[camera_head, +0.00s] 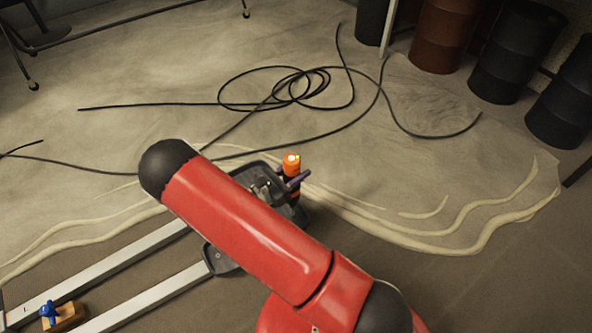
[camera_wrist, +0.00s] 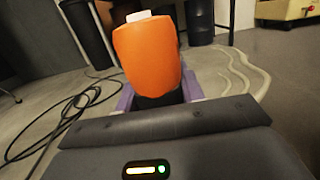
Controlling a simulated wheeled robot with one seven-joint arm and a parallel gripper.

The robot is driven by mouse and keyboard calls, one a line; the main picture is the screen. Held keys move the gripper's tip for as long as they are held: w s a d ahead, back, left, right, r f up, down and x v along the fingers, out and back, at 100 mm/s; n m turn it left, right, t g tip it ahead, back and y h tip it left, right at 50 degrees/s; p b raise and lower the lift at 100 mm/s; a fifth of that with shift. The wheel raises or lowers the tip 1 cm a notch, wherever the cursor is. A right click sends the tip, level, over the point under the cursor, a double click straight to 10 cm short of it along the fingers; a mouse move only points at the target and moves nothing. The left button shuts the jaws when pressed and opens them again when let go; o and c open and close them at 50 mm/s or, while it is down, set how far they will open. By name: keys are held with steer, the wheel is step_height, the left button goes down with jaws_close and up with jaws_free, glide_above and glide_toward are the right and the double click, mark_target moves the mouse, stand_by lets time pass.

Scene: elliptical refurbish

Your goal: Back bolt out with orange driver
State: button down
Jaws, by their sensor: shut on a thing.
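The orange driver (camera_head: 291,163) shows in the head view just beyond my red arm, its orange handle end up and its lower part dark. In the wrist view the orange driver (camera_wrist: 148,55) fills the upper middle, with a pale tip on its end. My gripper (camera_wrist: 155,100) has purple fingers on both sides of the driver's dark part and is shut on it. One purple finger of my gripper (camera_head: 296,180) also shows in the head view. The driver is over or beside a dark grey tray-like part (camera_head: 262,165) at the end of the rails. I cannot make out the bolt; my arm hides much of that area.
Two pale rails (camera_head: 150,250) run to the lower left, with a wooden block and blue piece (camera_head: 62,316) near them. Black cable (camera_head: 290,92) lies coiled on the floor beyond. Drums (camera_head: 515,52) stand at the back right. The floor right of my arm is clear.

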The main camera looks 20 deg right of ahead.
mark_target(296, 156)
steer(key=shift+r+p, duration=2.4)
steer(key=shift+r, duration=0.7)
